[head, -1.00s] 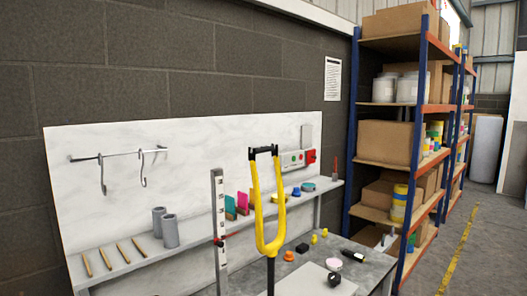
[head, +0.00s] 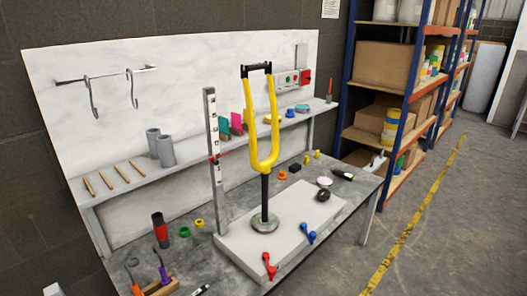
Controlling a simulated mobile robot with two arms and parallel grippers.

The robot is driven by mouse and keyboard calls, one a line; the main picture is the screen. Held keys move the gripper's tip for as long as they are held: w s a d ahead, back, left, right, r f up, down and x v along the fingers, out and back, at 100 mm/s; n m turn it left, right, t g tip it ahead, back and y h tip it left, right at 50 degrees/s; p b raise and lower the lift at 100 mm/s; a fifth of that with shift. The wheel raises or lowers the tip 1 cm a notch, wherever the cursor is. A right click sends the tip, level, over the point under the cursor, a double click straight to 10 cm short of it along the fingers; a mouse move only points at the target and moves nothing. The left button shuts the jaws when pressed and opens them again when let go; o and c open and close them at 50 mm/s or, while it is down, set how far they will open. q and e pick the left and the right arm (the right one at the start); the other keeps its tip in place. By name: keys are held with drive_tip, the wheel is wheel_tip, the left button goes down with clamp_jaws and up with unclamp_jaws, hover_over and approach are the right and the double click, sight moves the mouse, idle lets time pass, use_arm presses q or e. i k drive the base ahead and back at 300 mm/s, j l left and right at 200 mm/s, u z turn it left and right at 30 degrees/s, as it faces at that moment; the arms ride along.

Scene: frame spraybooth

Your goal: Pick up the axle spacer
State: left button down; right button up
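A yellow fork (head: 272,130) stands upside down, tips up, on a black post with a round metal foot. A dark bar (head: 256,68) spans the two fork tips at the top; it looks like the axle spacer, though it is small in the view. A tall grey upright with a scale (head: 214,160) stands just left of the fork. Neither of my grippers shows in the head view.
The post stands on a pale slab (head: 299,226) on a grey bench, with red (head: 268,265) and blue (head: 308,234) levers near the slab's front edge. A wall shelf (head: 130,185) runs behind. Free floor lies to the right.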

sight(261, 65)
drive_tip(key=u, duration=0.55)
drive_tip(key=i+l+u, duration=0.1)
drive_tip(key=l+u, duration=0.5)
drive_tip(key=u, duration=0.25)
drive_tip(key=l+u, duration=0.85)
drive_tip(key=j, duration=0.1)
